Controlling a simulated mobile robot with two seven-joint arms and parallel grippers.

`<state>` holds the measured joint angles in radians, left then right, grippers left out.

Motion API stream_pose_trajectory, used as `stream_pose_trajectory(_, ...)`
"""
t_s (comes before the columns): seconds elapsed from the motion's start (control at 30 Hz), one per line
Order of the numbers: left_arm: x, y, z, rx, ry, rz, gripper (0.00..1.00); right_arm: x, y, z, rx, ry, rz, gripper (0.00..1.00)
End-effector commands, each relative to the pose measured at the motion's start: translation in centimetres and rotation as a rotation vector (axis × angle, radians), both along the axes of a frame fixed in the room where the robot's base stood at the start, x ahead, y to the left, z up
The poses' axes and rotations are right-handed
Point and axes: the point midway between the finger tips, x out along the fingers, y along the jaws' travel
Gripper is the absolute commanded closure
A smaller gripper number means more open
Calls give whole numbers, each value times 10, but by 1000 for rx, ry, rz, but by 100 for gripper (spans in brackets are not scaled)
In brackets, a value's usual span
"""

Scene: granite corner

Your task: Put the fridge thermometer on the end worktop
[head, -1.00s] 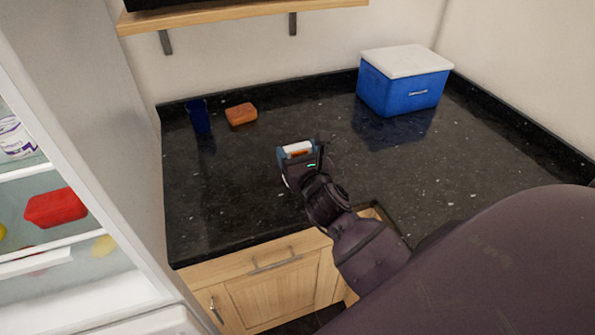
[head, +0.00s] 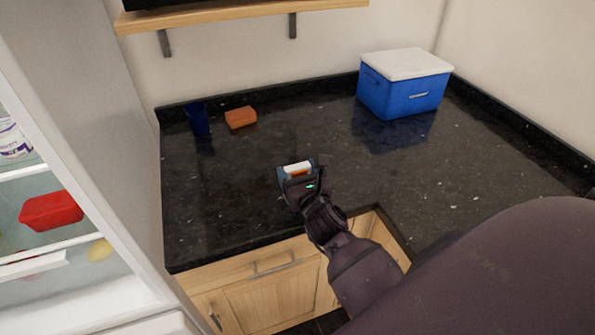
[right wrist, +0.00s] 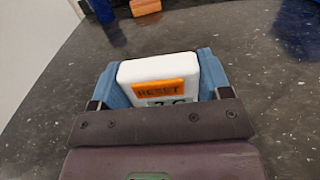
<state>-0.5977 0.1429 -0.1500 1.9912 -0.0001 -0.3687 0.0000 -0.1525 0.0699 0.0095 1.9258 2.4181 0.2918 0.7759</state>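The fridge thermometer (right wrist: 160,72) is a small white block with an orange label and a display below it. My right gripper (right wrist: 165,85) is shut on it, with a blue finger on each side. In the head view the thermometer (head: 298,168) sits in the right gripper (head: 298,174) over the front part of the black speckled worktop (head: 230,205). I cannot tell whether it touches the surface. My left gripper is not in view.
A blue cup (head: 198,119) and an orange sponge-like block (head: 241,117) stand at the back left. A blue cool box with a white lid (head: 400,90) stands at the back right. An open fridge (head: 95,220) is at the left. The worktop's middle is clear.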

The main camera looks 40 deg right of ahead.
Motion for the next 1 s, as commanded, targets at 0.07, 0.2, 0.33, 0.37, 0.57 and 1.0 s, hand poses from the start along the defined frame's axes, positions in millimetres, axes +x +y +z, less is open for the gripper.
stream_pose_trajectory(0.07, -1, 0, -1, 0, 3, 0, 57, 0, 0, 0, 0, 0, 0, 17)
stream_pose_trajectory(0.2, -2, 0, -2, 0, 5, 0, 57, 0, 0, 0, 1, 0, 0, 5)
stream_pose_trajectory(0.33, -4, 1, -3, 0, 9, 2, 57, 0, 0, 0, 1, 0, 0, 5)
stream_pose_trajectory(0.37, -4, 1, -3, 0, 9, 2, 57, 0, 0, 0, 1, 0, 0, 5)
stream_pose_trajectory(0.57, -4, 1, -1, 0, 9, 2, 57, -4, 1, 4, 2, 1, 0, 5)
stream_pose_trajectory(1.0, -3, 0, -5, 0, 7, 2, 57, -72, 17, 2, 3, 2, -1, 5)
